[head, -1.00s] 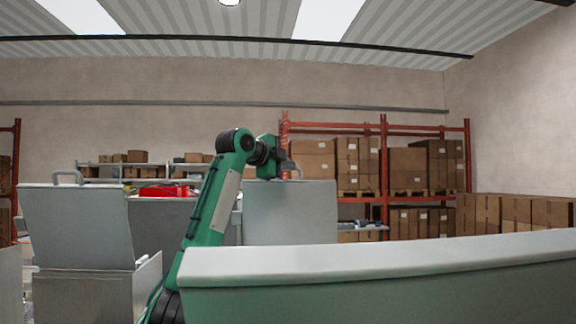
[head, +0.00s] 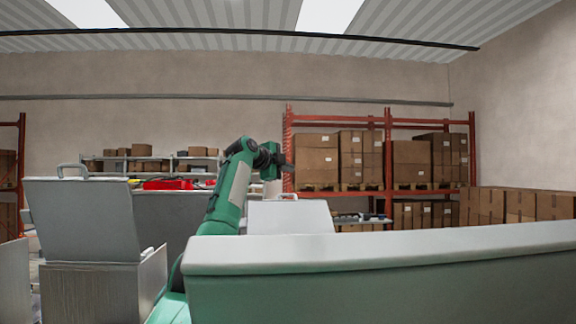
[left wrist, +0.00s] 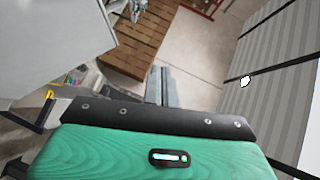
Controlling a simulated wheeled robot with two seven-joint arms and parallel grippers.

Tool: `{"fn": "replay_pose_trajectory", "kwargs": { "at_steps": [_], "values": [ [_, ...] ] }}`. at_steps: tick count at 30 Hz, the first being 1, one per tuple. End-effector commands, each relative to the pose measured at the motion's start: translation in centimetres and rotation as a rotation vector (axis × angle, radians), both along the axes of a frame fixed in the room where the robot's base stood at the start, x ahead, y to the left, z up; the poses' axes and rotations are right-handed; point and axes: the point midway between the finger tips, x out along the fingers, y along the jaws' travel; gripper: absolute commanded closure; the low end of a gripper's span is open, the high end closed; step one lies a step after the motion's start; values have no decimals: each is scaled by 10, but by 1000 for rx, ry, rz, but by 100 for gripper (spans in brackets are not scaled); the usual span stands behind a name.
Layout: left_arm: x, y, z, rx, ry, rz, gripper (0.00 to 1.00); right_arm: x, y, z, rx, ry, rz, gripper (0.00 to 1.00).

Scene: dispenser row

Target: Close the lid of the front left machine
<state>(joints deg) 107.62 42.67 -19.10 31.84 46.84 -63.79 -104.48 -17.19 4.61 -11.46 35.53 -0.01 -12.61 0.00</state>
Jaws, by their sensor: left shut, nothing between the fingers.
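In the head view a pale grey lid (head: 290,217) with a small handle on its top edge stands tilted behind the near panel. I cannot tell for sure whether it belongs to the front left machine. My left gripper (head: 287,160) is shut and empty, above this lid's top edge and apart from it. In the left wrist view its fingers (left wrist: 163,88) show together, with nothing between them. At the left, another machine (head: 103,287) has its grey lid (head: 82,219) raised, with a handle on top. My right gripper is not in view.
A large pale panel (head: 390,280) fills the lower right foreground and hides what lies behind it. Red racks (head: 388,150) with cardboard boxes (head: 316,160) stand at the back. A red object (head: 167,184) lies behind the left machine.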

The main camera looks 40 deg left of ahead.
Motion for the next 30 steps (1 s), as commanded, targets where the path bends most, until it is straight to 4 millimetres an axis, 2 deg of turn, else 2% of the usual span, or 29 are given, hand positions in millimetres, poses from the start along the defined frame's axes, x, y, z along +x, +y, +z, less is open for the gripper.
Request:
{"fn": "replay_pose_trajectory", "kwargs": {
  "at_steps": [12, 30],
  "values": [
    [11, 13, -8, -1, -1, -1, 100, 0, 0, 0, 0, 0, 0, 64],
    [11, 15, -10, 0, -1, -1, 100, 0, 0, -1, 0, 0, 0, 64]
  ]
}}
